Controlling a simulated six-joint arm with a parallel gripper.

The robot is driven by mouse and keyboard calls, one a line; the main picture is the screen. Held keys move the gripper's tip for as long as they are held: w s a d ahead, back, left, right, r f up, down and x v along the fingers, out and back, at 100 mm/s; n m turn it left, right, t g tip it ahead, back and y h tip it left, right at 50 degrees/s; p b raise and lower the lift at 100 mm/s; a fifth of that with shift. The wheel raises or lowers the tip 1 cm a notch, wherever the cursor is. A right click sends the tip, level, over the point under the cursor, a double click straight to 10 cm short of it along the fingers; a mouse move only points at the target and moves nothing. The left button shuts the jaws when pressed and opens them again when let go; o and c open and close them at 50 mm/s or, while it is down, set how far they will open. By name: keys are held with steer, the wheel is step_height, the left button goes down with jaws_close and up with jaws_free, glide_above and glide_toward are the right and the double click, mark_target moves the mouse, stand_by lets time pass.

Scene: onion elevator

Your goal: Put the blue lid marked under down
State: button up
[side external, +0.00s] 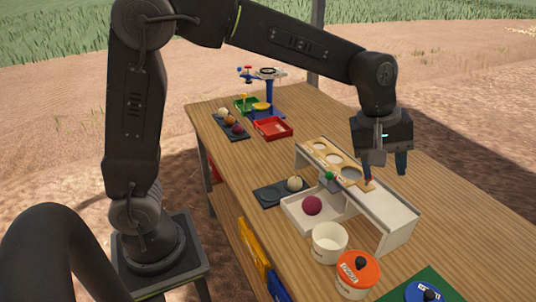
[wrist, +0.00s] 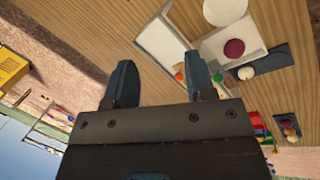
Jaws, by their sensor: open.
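A blue lid (side external: 422,292) with a white mark lies on a green mat (side external: 438,275) at the bottom right of the side view, partly cut off by the picture edge. I cannot read its mark. My gripper (side external: 386,174) is open, its fingers pointing down, above or beside the sloped white rack, behind the blue lid. No object shows between the fingers in the wrist view (wrist: 162,85). The blue lid is not visible in the wrist view.
A white rack (side external: 396,217) with round holes stands by a white tray (side external: 291,213) holding a maroon ball (side external: 312,205). An open white pot (side external: 329,243) and an orange-lidded pot (side external: 358,272) stand between tray and mat. A red tray (side external: 272,128) and a blue stand are farther back.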

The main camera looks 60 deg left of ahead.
steer(key=s+a+m+t, duration=0.1)
steer(key=s+a+m, duration=0.2)
steer(key=s, duration=0.4)
steer(key=s+a+m+t+y, duration=0.1)
steer(key=s+a+m, duration=0.3)
steer(key=s, duration=0.3)
steer(key=s+a+r+m+t+y, duration=0.1)
steer(key=s+a+m, duration=0.2)
steer(key=s+a, duration=0.2)
steer(key=shift+s+m, duration=0.3)
steer(key=shift+s, duration=0.85)
